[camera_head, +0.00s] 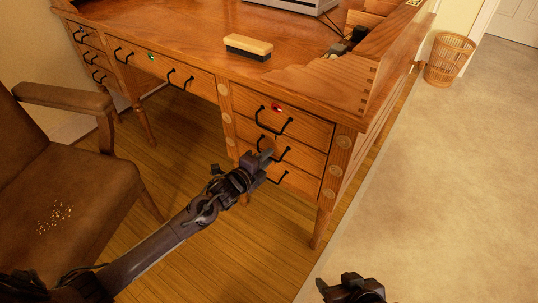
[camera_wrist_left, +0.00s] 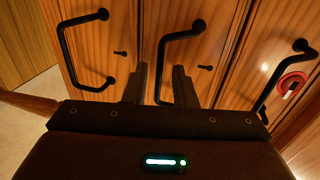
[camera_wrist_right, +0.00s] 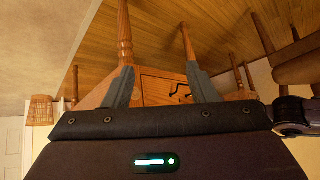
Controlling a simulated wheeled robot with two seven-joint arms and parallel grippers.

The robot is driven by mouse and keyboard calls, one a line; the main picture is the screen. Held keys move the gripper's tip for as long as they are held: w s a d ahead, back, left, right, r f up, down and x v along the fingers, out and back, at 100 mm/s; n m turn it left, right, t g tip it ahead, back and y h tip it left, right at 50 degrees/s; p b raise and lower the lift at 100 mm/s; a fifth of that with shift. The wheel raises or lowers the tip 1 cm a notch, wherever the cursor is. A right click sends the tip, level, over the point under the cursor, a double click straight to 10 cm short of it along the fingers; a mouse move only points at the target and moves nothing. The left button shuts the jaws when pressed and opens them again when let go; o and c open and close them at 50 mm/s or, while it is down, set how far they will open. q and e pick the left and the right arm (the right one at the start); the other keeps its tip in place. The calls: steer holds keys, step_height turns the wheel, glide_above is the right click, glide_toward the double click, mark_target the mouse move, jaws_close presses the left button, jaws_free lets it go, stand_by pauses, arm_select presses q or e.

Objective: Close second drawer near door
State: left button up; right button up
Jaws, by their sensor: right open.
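The right-hand pedestal of the wooden desk, on the side toward the door, has three stacked drawers with black bar handles. The second drawer (camera_head: 298,157) is the middle one, partly hidden by my left gripper; I cannot tell if it stands slightly out. My left gripper (camera_head: 268,160) is at its front. In the left wrist view, the second drawer's handle (camera_wrist_left: 162,62) runs between the two partly spread fingers (camera_wrist_left: 160,85), with a gap around it. My right gripper (camera_head: 350,288) is at the bottom of the head view, open and empty, away from the desk; its fingers (camera_wrist_right: 163,85) are wide apart.
The top drawer (camera_head: 300,125) has a red round lock. A brown armchair (camera_head: 70,150) stands at the left. A brush (camera_head: 248,46) lies on the desk top (camera_head: 180,30). A wicker basket (camera_head: 448,60) stands near the door (camera_head: 515,22). The carpet at right is clear.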

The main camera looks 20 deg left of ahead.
arm_select(q)
steer(key=p+v, duration=0.1)
steer(key=v, duration=0.5)
arm_select(e)
steer(key=shift+s+d+f+g+h, duration=0.25)
steer(key=shift+s+d+f+g, duration=0.2)
steer(key=shift+s, duration=0.2)
steer(key=shift+s+d+f+g+h, duration=0.3)
steer(key=shift+s+d+g, duration=0.15)
steer(key=shift+s+d, duration=0.15)
